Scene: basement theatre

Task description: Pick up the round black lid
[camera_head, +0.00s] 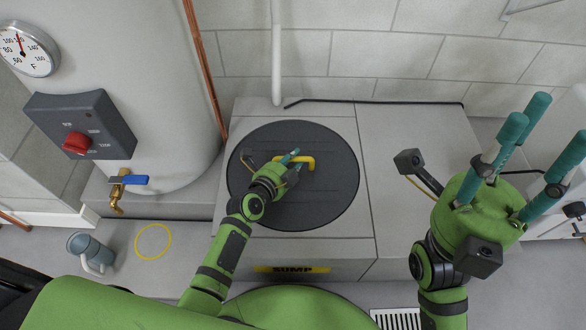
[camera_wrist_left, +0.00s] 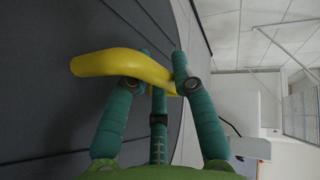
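The round black lid (camera_head: 320,205) lies flat on a grey sump box, with a yellow handle (camera_head: 308,161) at its middle. My left gripper (camera_head: 294,158) is over the middle of the lid at this handle. In the left wrist view, the teal fingers (camera_wrist_left: 160,80) are bent inward around the yellow handle (camera_wrist_left: 100,63), and part of it is hidden behind them. The dark lid surface (camera_wrist_left: 60,115) fills the left of that view. My right gripper (camera_head: 541,140) is raised at the right, its fingers spread and empty.
The grey sump box (camera_head: 415,170) has free top surface right of the lid. A white tank (camera_head: 140,70) with a control box (camera_head: 80,125) and brass tap (camera_head: 117,192) stands left.

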